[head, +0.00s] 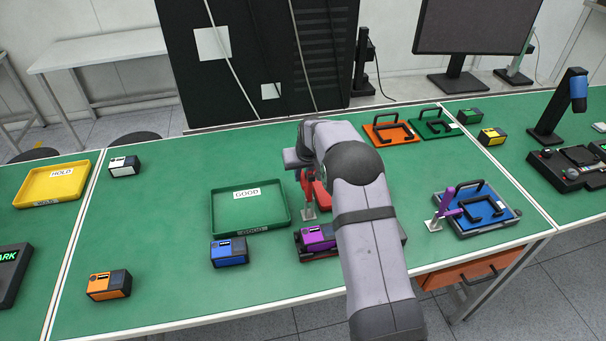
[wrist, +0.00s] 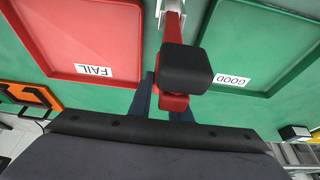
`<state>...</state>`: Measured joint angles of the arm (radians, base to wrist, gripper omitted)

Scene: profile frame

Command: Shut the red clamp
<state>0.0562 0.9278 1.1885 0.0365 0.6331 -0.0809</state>
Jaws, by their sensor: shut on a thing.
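The red clamp (head: 306,186) stands on a pale metal foot to the right of the green GOOD tray in the head view. Its red arm appears raised, and my own arm hides part of it. In the wrist view the red clamp (wrist: 175,25) runs down from the top to a black block at its end. My gripper (wrist: 163,102) has its dark fingers around the lower part of the clamp and is shut on it. The black block partly hides the contact. In the head view my arm hides the fingertips.
The green GOOD tray (head: 231,227) is left of the clamp. A purple box (head: 314,238) sits in a dark holder in front. A red FAIL tray (wrist: 82,40) shows in the wrist view. A purple clamp (head: 446,203) stands by a blue plate (head: 492,220) at right.

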